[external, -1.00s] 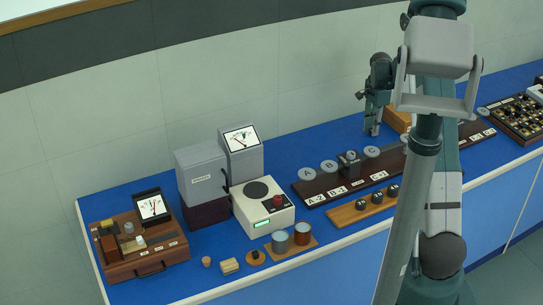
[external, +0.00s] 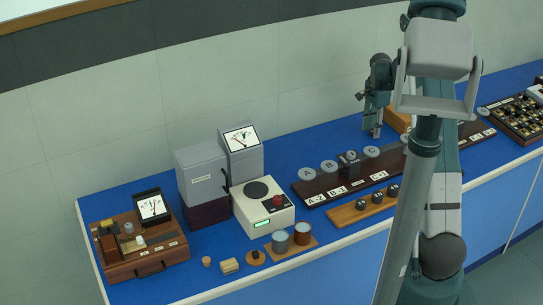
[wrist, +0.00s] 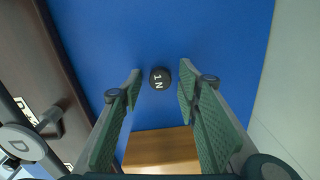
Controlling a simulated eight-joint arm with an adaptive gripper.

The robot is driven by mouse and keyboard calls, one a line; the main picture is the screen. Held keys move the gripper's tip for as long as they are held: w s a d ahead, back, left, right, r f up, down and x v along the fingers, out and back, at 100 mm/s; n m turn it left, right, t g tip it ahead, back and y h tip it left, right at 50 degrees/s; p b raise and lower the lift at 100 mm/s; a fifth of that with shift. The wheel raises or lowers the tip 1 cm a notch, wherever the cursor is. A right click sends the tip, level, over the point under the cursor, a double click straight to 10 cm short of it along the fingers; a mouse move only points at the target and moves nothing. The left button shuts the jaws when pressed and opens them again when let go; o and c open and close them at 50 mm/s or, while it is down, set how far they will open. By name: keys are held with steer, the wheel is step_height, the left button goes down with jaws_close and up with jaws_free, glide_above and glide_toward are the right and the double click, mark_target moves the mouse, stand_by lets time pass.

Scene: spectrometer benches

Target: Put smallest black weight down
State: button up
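A small round black weight (wrist: 160,77) marked "1N" shows from above in the wrist view, against the blue bench top and apparently resting on it. My gripper (wrist: 160,73) is open, with one green finger on each side of the weight and a visible gap on both sides. In the external view my gripper (external: 371,134) points down at the blue bench behind the dark lettered board. The small weight cannot be made out there.
A wooden block (wrist: 158,150) lies close to my fingers. The dark board (wrist: 38,60) with grey discs runs along the left in the wrist view. A wooden strip (external: 345,214) holds several black weights. The pale wall (wrist: 290,90) is at the right.

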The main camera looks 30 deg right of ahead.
steer(key=shift+r, duration=0.15)
step_height(320, 180, up, 12)
steer(key=shift+p, duration=0.35)
stand_by(0.4)
stand_by(0.4)
